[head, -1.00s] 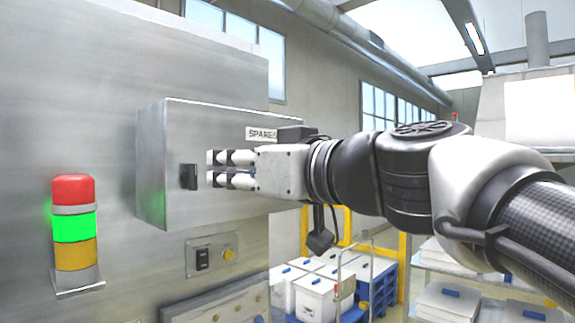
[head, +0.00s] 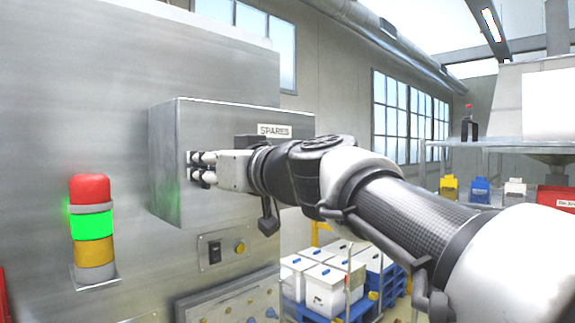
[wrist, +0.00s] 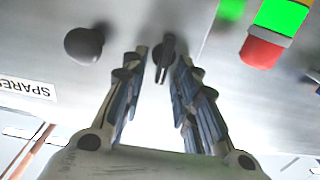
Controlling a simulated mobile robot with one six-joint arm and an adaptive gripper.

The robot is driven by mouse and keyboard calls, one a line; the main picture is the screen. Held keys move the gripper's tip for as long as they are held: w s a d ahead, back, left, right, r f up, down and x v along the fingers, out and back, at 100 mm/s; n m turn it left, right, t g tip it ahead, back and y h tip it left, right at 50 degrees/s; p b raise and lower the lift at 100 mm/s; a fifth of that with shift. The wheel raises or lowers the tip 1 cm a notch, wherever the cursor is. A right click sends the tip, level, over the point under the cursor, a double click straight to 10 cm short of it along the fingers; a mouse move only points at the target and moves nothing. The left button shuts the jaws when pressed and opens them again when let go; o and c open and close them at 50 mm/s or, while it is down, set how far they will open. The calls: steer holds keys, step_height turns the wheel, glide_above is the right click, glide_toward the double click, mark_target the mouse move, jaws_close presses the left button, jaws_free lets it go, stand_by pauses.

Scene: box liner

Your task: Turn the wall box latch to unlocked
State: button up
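The wall box (head: 222,112) is a grey metal box with a SPARES label (head: 272,130) on its front. Its latch (wrist: 166,52), a small dark handle, shows in the wrist view between my two fingertips, pointing roughly along the fingers. Gaps show on both sides of it, so the fingers do not appear to grip it. In the head view my gripper (head: 203,168) is at the left part of the box front and hides most of the latch. My gripper is open around the latch; I cannot tell whether a tip touches the box face.
A dark round knob (wrist: 84,45) shows beside the latch in the wrist view. A signal light (head: 92,225), lit green, stands left of the box. A switch panel (head: 222,249) is below it. White boxes (head: 326,294) stand on a cart at lower right.

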jaws_close()
steer(key=shift+m, duration=0.3)
steer(key=m, duration=0.5)
steer(key=w+f+m+b, duration=0.1)
steer(key=m, duration=0.5)
steer(key=d+m, duration=0.1)
steer(key=m, duration=0.5)
steer(key=shift+w+d+f+b, duration=0.1)
steer(key=shift+w+f+b, duration=0.1)
steer(key=shift+f+b, duration=0.15)
steer(key=shift+m, duration=0.4)
steer(key=shift+o, duration=0.4)
jaws_free()
